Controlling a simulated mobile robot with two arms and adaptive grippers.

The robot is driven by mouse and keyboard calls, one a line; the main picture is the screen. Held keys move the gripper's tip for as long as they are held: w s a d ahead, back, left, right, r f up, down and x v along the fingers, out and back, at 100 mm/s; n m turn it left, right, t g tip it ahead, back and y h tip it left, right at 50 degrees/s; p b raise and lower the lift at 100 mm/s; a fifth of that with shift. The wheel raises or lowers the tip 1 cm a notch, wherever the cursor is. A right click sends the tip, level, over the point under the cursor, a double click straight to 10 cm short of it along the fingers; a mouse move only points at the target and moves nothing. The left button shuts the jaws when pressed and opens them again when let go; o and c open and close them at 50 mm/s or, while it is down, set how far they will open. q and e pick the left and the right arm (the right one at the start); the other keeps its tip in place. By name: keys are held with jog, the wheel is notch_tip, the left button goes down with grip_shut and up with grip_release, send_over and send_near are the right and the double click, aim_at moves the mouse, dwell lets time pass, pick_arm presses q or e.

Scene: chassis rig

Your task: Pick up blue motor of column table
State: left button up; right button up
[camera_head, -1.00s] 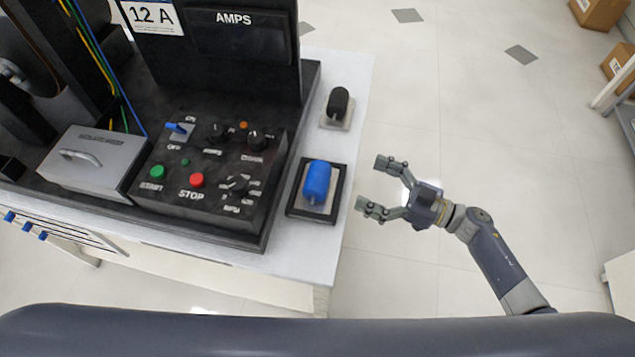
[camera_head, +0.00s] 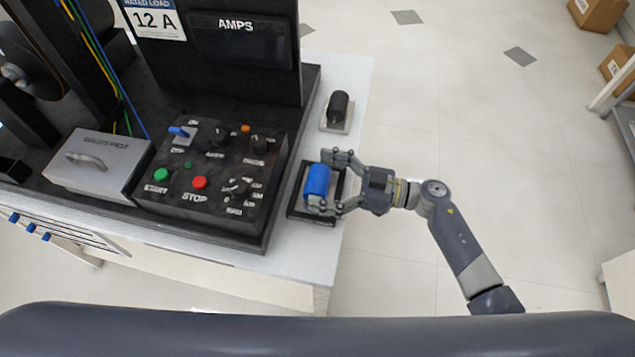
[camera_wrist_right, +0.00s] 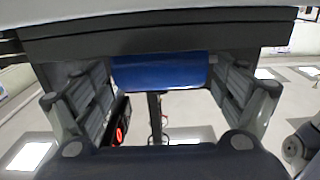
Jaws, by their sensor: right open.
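The blue motor (camera_head: 317,181) is a blue cylinder on a black-framed square stand (camera_head: 297,208) at the right side of the white table (camera_head: 352,88). My right gripper (camera_head: 326,180) is open, with one finger at each end of the motor. In the right wrist view the blue motor (camera_wrist_right: 160,72) lies between the two spread fingers of my right gripper (camera_wrist_right: 160,95). I cannot tell whether the fingers touch it. My left gripper is not in view.
A black motor (camera_head: 337,106) sits on a small pale plate behind the blue one. The black control panel (camera_head: 215,180) with buttons and knobs stands close to the left. Cardboard boxes (camera_head: 598,12) are at the far right.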

jog(key=shift+w+a, duration=0.1)
jog(key=shift+a, duration=0.4)
jog(key=c, duration=1.4)
jog(key=shift+c, duration=0.8)
